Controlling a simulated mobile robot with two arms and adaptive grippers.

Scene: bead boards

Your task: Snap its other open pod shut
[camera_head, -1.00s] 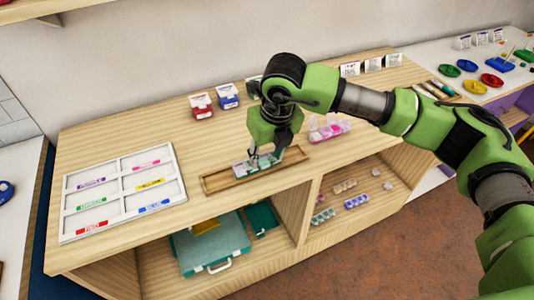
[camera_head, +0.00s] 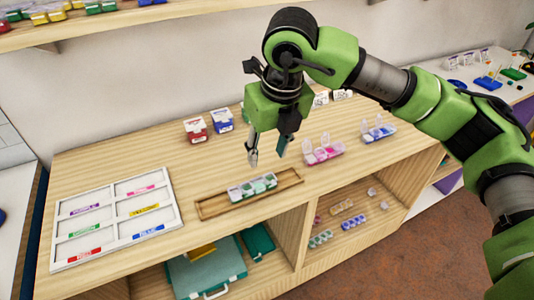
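A strip of pods with green contents (camera_head: 252,188) lies in a shallow wooden tray (camera_head: 215,208) on the table. Its lids look down, but they are too small to tell whether each is fully shut. My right gripper (camera_head: 268,157) hangs above and behind this strip, with its fingers apart and nothing between them. A pink pod strip (camera_head: 324,154) stands to the right with clear lids standing up. A blue pod strip (camera_head: 378,133) farther right also has raised lids. My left gripper is out of view.
A white sorting board (camera_head: 120,220) with coloured labels lies at the left. A red box (camera_head: 195,130) and a blue box (camera_head: 222,121) stand behind the tray. Shelves below hold a teal case (camera_head: 208,273) and more pod strips.

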